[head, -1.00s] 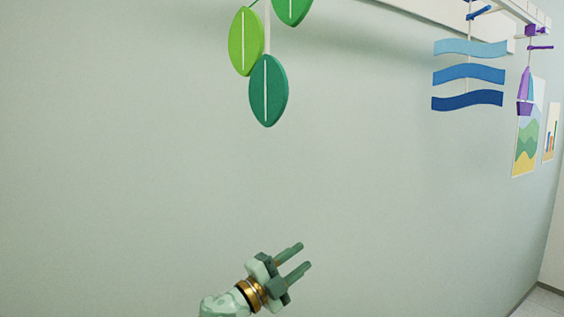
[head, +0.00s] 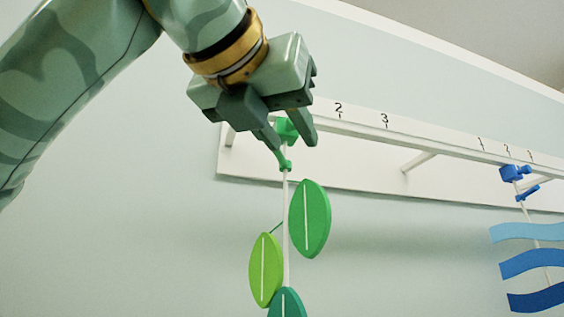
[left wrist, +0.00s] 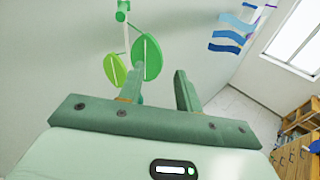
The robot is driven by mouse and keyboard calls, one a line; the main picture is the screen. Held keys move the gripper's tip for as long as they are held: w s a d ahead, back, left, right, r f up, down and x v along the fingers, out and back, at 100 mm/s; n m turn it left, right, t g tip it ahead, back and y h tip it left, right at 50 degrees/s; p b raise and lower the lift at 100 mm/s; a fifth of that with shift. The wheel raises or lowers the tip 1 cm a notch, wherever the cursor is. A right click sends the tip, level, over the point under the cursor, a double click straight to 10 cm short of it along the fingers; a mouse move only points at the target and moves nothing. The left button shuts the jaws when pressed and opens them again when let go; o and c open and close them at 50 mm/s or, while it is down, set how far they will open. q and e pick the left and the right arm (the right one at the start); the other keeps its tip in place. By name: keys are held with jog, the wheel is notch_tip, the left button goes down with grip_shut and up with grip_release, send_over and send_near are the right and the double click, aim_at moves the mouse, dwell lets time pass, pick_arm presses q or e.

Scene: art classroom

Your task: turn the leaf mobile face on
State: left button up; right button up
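The leaf mobile hangs from the white rail in the head view, with a green piece (head: 287,130) at its top, a small green tab (head: 286,166) below and green leaves (head: 310,218) on a white rod. The leaves are seen at a slant, with face, white midrib and some edge showing; the lowest is cut off by the frame. My left gripper (head: 293,146) points down at the top piece, its fingers apart and overlapping it in view. In the left wrist view the mobile (left wrist: 147,57) is beyond the fingers, with nothing clearly between them. My right gripper is not in view.
The white rail (head: 360,130) with numbers runs along the pale wall. A blue wave mobile (head: 533,264) hangs to the right. An empty support peg (head: 418,161) stands between them. In the left wrist view a wooden shelf (left wrist: 290,130) and a window (left wrist: 297,38) lie at the right.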

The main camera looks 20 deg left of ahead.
pick_arm(q)
jog(key=s+a+r+n+t+y, duration=0.1)
jog(key=s+a+r+n+y, duration=0.25)
jog(key=s, duration=0.25)
jog(key=w+p, duration=0.1)
jog(key=w, duration=0.4)
jog(key=w+p, duration=0.2)
jog(key=w, duration=0.4)
jog(key=w+a+p, duration=0.1)
jog(key=w, duration=0.4)
jog(key=shift+w+r, duration=0.2)
jog(key=shift+w, duration=0.15)
jog(key=shift+c, duration=0.3)
grip_shut()
